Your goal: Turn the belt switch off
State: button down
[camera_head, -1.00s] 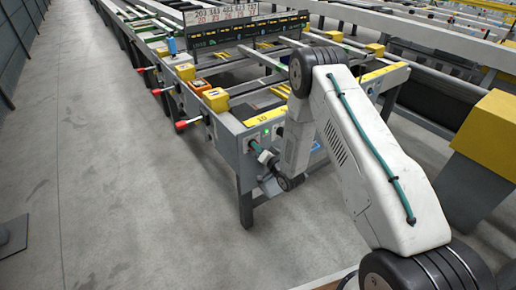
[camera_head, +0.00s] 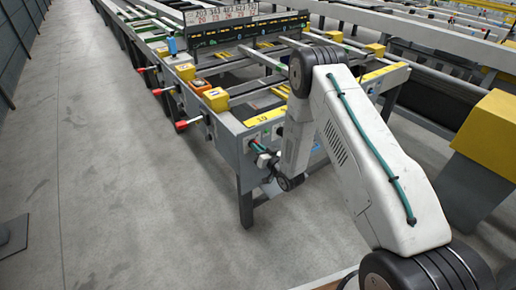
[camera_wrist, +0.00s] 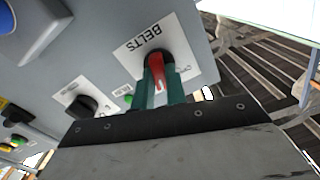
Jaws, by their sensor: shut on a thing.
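The belt switch (camera_wrist: 158,62) is a red handle on a dark round base, on a white plate lettered "BELTS" (camera_wrist: 135,42), which appears upside down in the wrist view. The plate is on the grey end panel of the runout table. My gripper (camera_wrist: 163,85) has its two green fingers closed on the red handle, one on each side. In the head view my gripper (camera_head: 262,150) is at the table's end panel (camera_head: 243,165), and my wrist hides the switch there.
A black knob (camera_wrist: 83,104) on its own white plate sits left of the belt switch, with a blue part (camera_wrist: 32,22) beyond. Red-tipped levers (camera_head: 181,125) stick out along the table's left side.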

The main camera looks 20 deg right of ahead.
jog(key=n, duration=1.2)
jog(key=shift+a, duration=0.2)
jog(key=shift+n, duration=0.3)
jog(key=c, duration=1.4)
grip_release()
jog(key=shift+c, duration=0.2)
jog(key=shift+s+f, duration=0.1)
jog(key=shift+s, duration=0.05)
jog(key=v, duration=0.7)
jog(key=shift+s, duration=0.25)
jog(key=shift+d, duration=0.1)
